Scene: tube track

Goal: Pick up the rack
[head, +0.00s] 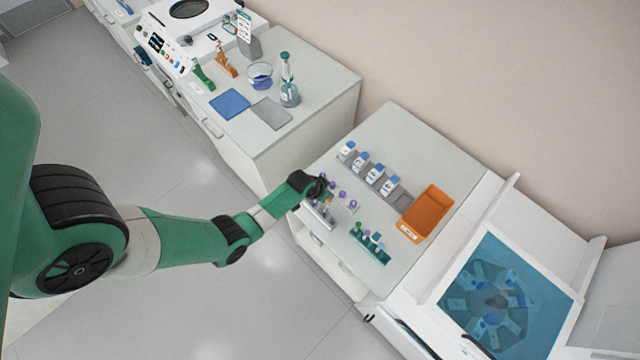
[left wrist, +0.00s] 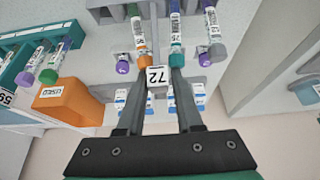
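A light grey rack (head: 321,213) stands near the front-left edge of the right-hand counter. Its tubes show in the left wrist view with orange, teal and grey lower ends, and a "72" tag (left wrist: 158,76) faces the camera. My left gripper (head: 322,184) is at the rack's back-left side. In the left wrist view its two fingers (left wrist: 160,62) lie on either side of the tagged block, very close to it. I cannot tell whether they press on it. My right gripper is not in view.
A teal tube rack (head: 370,244), an orange bin (head: 426,212) and a row of blue-capped bottles (head: 376,174) share the counter. Purple-capped tubes (head: 342,195) stand close by the grey rack. A centrifuge-like machine with a blue window (head: 505,290) is at the right.

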